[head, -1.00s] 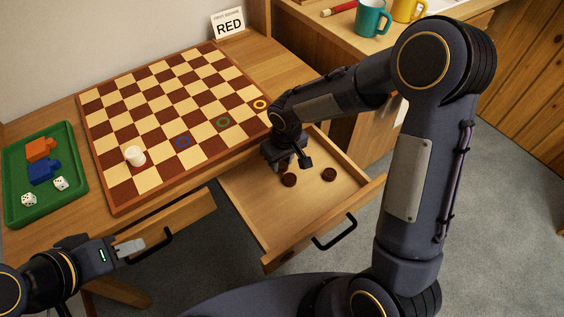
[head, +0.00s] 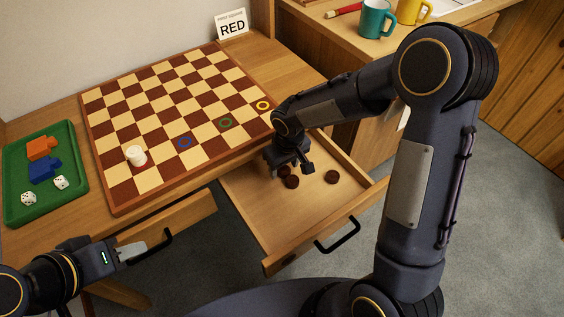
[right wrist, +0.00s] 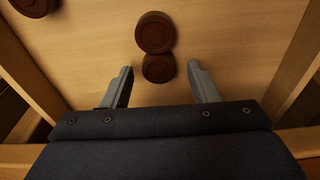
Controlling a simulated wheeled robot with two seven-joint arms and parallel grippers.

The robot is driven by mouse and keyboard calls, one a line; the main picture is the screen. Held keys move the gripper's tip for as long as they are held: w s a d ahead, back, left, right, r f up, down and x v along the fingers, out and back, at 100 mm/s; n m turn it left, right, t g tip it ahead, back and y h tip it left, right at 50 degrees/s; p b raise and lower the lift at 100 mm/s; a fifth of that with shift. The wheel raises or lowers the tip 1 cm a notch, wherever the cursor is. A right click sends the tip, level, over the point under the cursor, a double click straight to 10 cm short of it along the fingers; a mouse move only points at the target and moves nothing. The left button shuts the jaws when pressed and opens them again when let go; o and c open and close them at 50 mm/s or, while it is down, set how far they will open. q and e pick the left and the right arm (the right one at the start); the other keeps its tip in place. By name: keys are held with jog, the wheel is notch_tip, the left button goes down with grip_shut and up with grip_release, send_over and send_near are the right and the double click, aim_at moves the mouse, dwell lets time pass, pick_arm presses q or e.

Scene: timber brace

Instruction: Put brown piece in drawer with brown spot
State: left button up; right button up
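The right drawer (head: 260,225) is pulled open, with several dark brown round pieces inside. One brown piece (head: 284,171) lies right by my right gripper (head: 292,163) and another (head: 292,182) lies close against it. A third brown piece (head: 332,177) lies apart to the right. In the right wrist view my right gripper (right wrist: 160,69) is open, its fingers apart on either side of the nearer brown piece (right wrist: 158,69); the neighbouring piece (right wrist: 155,31) is just beyond. My left gripper (head: 130,250) is by the left drawer's handle (head: 151,247); its finger gap is unclear.
The checkered board (head: 180,120) carries a white piece (head: 136,155) and coloured rings. A green tray (head: 70,200) with dice and blocks is at left. The left drawer (head: 180,218) is partly open. Mugs (head: 376,20) stand on the back desk. The right drawer's front area is clear.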

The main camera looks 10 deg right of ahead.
aim_at(287, 174)
notch_tip(287, 174, up, 12)
jog(key=s+p, duration=0.1)
jog(key=p, duration=0.3)
jog(key=s+d+r+m+t+y, duration=0.1)
jog(key=s+d+r+m+y, duration=0.15)
jog(key=s+d+r, duration=0.65)
jog(key=s+a+m+t, duration=0.1)
jog(key=s+m+t, duration=0.2)
jog(key=s, duration=0.9)
jog(key=shift+a+f+y, duration=0.3)
jog(key=shift+f+y, duration=0.05)
jog(key=shift+y, duration=0.1)
jog(key=shift+r, duration=0.15)
